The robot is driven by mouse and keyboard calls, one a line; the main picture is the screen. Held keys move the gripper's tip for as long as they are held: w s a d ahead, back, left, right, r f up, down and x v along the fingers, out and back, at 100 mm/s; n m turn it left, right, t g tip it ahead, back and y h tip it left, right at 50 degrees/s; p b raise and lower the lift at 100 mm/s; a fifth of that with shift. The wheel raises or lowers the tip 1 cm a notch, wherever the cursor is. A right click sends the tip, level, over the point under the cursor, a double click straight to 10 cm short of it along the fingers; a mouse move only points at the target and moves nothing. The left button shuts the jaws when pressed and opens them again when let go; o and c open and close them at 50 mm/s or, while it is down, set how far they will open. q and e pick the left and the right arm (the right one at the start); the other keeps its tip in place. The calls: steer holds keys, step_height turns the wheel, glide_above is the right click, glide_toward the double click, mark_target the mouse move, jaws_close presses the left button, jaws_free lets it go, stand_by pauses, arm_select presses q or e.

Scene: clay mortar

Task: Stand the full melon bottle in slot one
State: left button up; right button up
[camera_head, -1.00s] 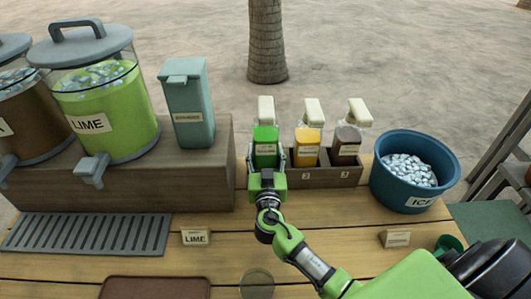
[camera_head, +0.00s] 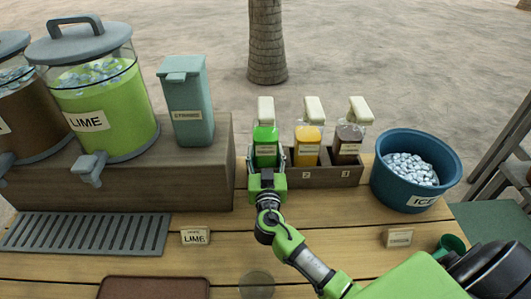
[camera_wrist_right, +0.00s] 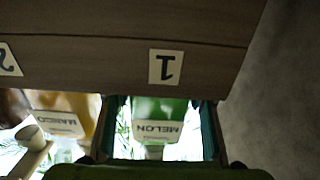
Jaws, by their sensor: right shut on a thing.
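The melon bottle (camera_head: 265,144), full of green liquid with a pale pump top, stands upright at the left end of the wooden rack (camera_head: 333,178). My right gripper (camera_head: 267,166) is shut on it from the front, a finger on each side. The upside-down right wrist view shows the MELON label (camera_wrist_right: 157,129) between the fingers. The bottle's lower end is hidden behind the rack front marked 1 (camera_wrist_right: 166,67), so it is in line with slot one; whether it rests on the slot floor is hidden. My left gripper is not in view.
The yellow mango bottle (camera_head: 307,143) and a brown bottle (camera_head: 347,145) stand in slots 2 and 3. A blue ice tub (camera_head: 447,165) is to the right. A wooden riser (camera_head: 130,180) with dispensers and a teal carton (camera_head: 188,105) is close on the left.

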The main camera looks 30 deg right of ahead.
steer(key=o, duration=1.9)
steer(key=o, duration=0.4)
steer(key=shift+f, duration=0.2)
steer(key=shift+o, duration=0.2)
steer(key=shift+r, duration=0.1)
